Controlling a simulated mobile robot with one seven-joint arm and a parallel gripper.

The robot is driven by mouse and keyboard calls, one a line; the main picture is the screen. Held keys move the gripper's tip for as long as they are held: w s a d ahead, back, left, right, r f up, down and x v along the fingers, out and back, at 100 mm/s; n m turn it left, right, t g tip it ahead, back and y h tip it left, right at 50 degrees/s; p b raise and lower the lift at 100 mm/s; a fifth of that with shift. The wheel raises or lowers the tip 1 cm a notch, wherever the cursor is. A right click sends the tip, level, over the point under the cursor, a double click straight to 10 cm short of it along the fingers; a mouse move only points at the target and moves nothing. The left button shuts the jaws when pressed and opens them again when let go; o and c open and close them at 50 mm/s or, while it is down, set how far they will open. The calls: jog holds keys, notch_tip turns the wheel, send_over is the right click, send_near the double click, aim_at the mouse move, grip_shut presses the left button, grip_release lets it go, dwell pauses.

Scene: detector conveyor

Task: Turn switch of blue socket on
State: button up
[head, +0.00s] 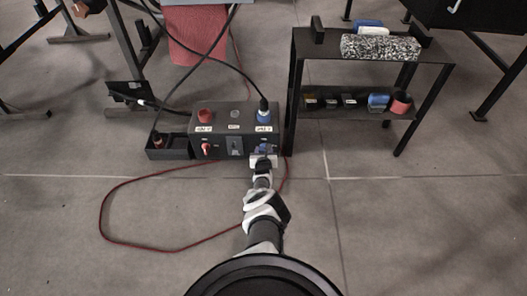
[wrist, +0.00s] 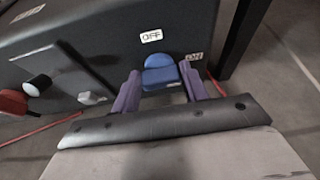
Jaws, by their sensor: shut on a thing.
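The blue socket (head: 264,116) is on top of a dark control box (head: 222,145), with a black cable plugged into it. My gripper (head: 263,158) is at the right of the box's front face, below the blue socket. In the wrist view, the blue switch (wrist: 161,74) sits between the two purple fingers of my gripper (wrist: 159,70), which are shut on it. The OFF label (wrist: 151,36) is above the switch and the ON label (wrist: 194,57) is to its upper right. In the head view, my gripper hides most of the switch.
A red socket (head: 204,115) and a red switch (head: 207,148) are on the box's left part. A dark shelf (head: 300,72) stands close on the right, holding several items. A red cable (head: 103,215) loops on the floor. Open floor lies in front.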

dwell(0.3)
jog(key=o, duration=1)
jog(key=shift+p+v, duration=6.9)
jog(key=shift+p, duration=1)
jog(key=shift+d, duration=0.2)
